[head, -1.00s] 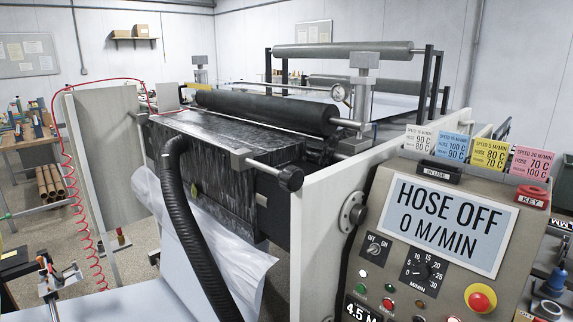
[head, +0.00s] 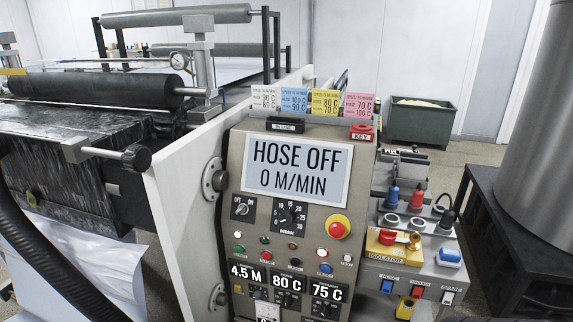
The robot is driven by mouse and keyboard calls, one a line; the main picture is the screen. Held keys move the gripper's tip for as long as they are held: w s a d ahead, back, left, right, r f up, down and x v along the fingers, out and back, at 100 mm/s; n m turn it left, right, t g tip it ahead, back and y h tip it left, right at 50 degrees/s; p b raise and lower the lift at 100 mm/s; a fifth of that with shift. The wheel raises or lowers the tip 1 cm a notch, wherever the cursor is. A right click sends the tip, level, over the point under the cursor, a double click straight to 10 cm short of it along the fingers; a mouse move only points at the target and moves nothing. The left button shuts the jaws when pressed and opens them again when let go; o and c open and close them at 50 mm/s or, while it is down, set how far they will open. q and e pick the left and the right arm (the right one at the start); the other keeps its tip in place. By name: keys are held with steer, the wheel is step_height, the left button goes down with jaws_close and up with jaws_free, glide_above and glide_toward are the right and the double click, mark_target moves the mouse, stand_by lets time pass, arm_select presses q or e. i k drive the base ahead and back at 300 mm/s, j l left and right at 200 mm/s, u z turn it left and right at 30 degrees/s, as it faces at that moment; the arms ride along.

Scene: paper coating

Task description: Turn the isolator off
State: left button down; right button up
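The isolator (head: 388,237) is on the side box at the right of the control panel in the head view. It has a yellow plate marked ISOLATOR, a red knob on it, and a brass-coloured part beside the knob at its right. The knob's on or off position is too small to read. The control panel (head: 236,170) has a display (head: 296,172) reading HOSE OFF, 0 M/MIN. Neither of my grippers shows in the head view.
A red emergency button on a yellow ring (head: 339,227) is on the panel, left of the isolator. Several coloured plugs and switches surround the isolator. A dark table (head: 510,225) with a large grey cylinder (head: 530,130) stands at the right. A green bin (head: 420,122) is behind.

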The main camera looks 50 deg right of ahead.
mark_target(388, 238)
steer(key=z, duration=2.2)
